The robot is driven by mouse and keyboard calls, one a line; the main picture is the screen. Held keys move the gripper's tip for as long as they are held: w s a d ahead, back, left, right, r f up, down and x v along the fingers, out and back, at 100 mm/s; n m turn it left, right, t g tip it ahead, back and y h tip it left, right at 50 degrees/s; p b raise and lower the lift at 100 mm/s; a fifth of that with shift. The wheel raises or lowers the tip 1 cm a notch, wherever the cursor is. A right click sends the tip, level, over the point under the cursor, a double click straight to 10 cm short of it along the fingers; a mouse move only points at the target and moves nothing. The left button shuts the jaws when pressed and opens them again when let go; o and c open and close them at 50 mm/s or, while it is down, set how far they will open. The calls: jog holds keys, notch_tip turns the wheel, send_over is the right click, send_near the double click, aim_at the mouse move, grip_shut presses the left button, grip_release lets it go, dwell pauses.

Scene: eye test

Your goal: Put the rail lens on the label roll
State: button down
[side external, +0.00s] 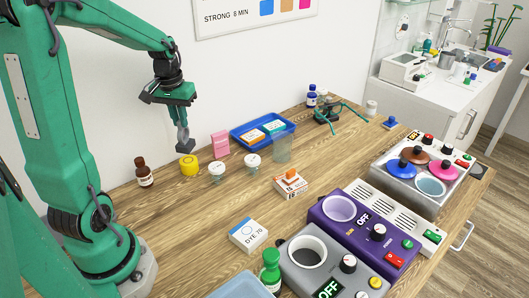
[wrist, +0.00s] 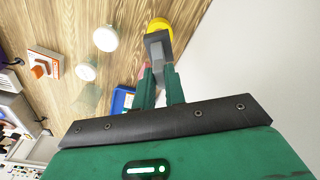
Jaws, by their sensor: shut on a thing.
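My gripper (side external: 181,113) is shut on a dark grey block-like piece (side external: 183,142), which I take to be the rail lens. The piece hangs down from the fingers, roughly upright. In the wrist view my fingers (wrist: 159,70) grip its near end, and a lighter grey patch (wrist: 155,52) shows on it. The yellow label roll (side external: 188,167) stands on the wooden table below the piece. In the wrist view the roll (wrist: 160,24) is partly hidden behind the piece's far end. The piece appears just above the roll; I cannot tell whether they touch.
A brown bottle (side external: 143,173) stands left of the roll. White-lidded jars (side external: 216,169), a pink box (side external: 220,143) and a blue tray (side external: 247,141) with boxes stand to its right. The wall is close behind. Bare table lies in front; the purple machine (side external: 345,238) is farther right.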

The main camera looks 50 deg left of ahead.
aim_at(181, 129)
jog(key=shift+a+f, duration=0.15)
jog(key=shift+f, duration=1.95)
jog(key=shift+f, duration=0.1)
jog(key=c, duration=1.5)
grip_release()
jog(key=shift+o, duration=0.2)
notch_tip(181, 129, up, 12)
jog(key=s, duration=0.1)
jog(key=shift+d, duration=0.4)
